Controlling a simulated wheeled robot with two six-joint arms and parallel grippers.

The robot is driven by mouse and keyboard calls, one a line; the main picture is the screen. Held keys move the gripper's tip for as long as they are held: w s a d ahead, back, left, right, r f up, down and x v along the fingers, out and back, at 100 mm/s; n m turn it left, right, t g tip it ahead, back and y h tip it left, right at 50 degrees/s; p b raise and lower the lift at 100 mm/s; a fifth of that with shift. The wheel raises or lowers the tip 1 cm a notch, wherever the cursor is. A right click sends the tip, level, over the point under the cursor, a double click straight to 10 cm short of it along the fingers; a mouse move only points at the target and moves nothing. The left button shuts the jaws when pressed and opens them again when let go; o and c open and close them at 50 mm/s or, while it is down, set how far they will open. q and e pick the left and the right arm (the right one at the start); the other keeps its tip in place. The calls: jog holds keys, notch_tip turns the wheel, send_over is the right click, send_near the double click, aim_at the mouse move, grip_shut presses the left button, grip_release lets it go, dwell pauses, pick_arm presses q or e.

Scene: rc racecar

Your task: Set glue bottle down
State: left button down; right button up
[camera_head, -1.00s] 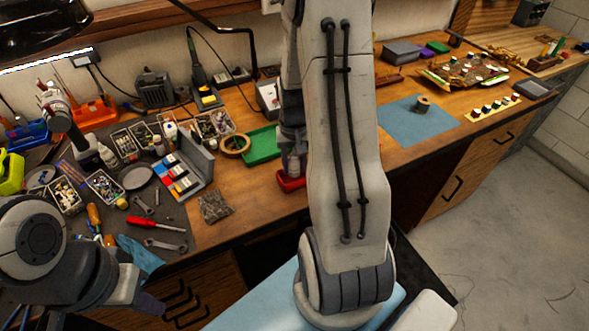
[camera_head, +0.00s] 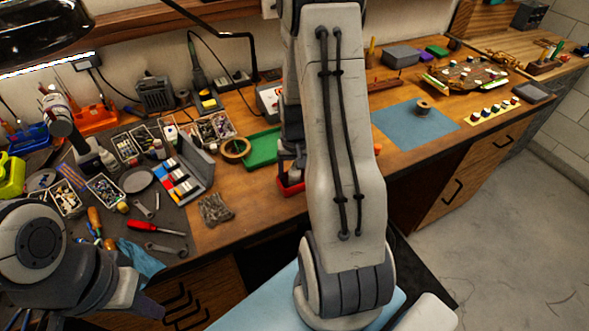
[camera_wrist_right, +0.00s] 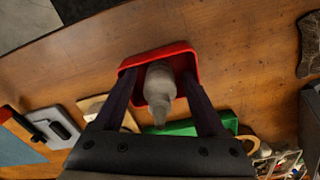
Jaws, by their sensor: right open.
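The glue bottle (camera_wrist_right: 160,85), pale and translucent with a narrow nozzle, stands in the red tray (camera_wrist_right: 180,50) in the right wrist view. My right gripper (camera_wrist_right: 158,95) is open, with one dark finger on each side of the bottle and a gap to each. In the head view the red tray (camera_head: 288,188) is partly hidden by my right arm, and my right gripper (camera_head: 290,168) is just above it. The bottle is hard to make out there. My left gripper (camera_head: 150,303) is low at the left, off the bench front; its jaw opening is unclear.
A green tray (camera_head: 262,148) and a tape roll (camera_head: 235,149) lie left of the red tray. A small mesh-like piece (camera_head: 215,209) lies near the front edge. A blue mat (camera_head: 400,127) with a spool (camera_head: 423,107) is at the right. Wood in front of the red tray is clear.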

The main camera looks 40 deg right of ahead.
notch_tip(320, 180, up, 12)
jog(key=shift+r+b, duration=0.1)
jog(key=shift+b, duration=0.2)
jog(key=s+a+r+n, duration=0.1)
jog(key=a+r+n, duration=0.15)
jog(key=a, duration=0.75)
jog(key=s+a+r+n, duration=0.1)
jog(key=a+n, duration=0.3)
jog(key=a, duration=0.5)
jog(key=s+a+n+y, duration=0.1)
jog(key=s+a+n, duration=0.7)
jog(key=s+a, duration=0.4)
jog(key=shift+s+r, duration=0.2)
jog(key=shift+s, duration=0.95)
